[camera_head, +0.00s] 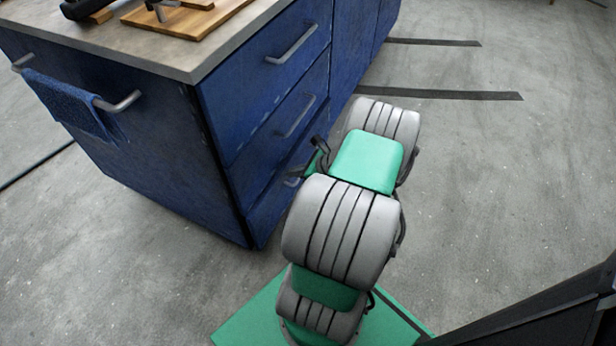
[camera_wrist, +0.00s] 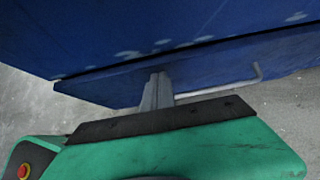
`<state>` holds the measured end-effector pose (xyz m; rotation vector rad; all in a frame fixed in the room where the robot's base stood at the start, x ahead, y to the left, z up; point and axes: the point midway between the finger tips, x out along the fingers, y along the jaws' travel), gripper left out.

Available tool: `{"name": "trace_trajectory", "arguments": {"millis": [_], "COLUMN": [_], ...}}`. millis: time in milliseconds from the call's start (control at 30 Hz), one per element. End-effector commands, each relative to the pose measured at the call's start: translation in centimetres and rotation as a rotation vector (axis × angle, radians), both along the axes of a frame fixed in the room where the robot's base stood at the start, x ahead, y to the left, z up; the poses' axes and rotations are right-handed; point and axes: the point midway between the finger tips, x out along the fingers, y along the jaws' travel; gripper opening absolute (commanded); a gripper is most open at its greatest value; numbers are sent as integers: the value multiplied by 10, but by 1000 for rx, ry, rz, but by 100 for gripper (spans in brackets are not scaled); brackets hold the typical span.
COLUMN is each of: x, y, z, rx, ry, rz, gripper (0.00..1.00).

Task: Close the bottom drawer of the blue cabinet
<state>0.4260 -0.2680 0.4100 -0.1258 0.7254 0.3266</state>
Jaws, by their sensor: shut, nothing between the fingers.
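The blue cabinet (camera_head: 150,150) stands at left in the head view, its drawer fronts facing my arm. Its bottom drawer (camera_head: 265,212) is low, partly hidden by my arm; its handle shows at the arm's edge. In the wrist view the bottom drawer (camera_wrist: 215,72) crosses the picture below a larger blue front, with its bent grey handle (camera_wrist: 235,85) right of my fingers. How far it stands out, if at all, I cannot tell. My gripper (camera_wrist: 157,80) is shut and empty, its fingertips at the drawer front; touching is unclear. In the head view it is mostly hidden behind my arm.
Two upper drawers with grey bar handles (camera_head: 292,45) look shut. A blue towel (camera_head: 68,103) hangs on a rail at the cabinet's side. A wooden board (camera_head: 190,18) lies on the worktop. Grey floor (camera_head: 500,190) to the right is open, with dark strips farther back.

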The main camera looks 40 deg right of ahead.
Motion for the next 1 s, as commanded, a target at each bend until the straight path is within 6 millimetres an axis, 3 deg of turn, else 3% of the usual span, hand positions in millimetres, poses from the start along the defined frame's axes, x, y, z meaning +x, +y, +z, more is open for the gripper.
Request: {"name": "trace_trajectory", "arguments": {"millis": [133,467,700,1000], "x": [10,11,32,35], "y": [4,4,12,15], "z": [0,1,2,2], "rx": [-1,0,1,-1], "ry": [0,0,0,-6], "rz": [0,0,3,8], "gripper": [0,0,0,0]}}
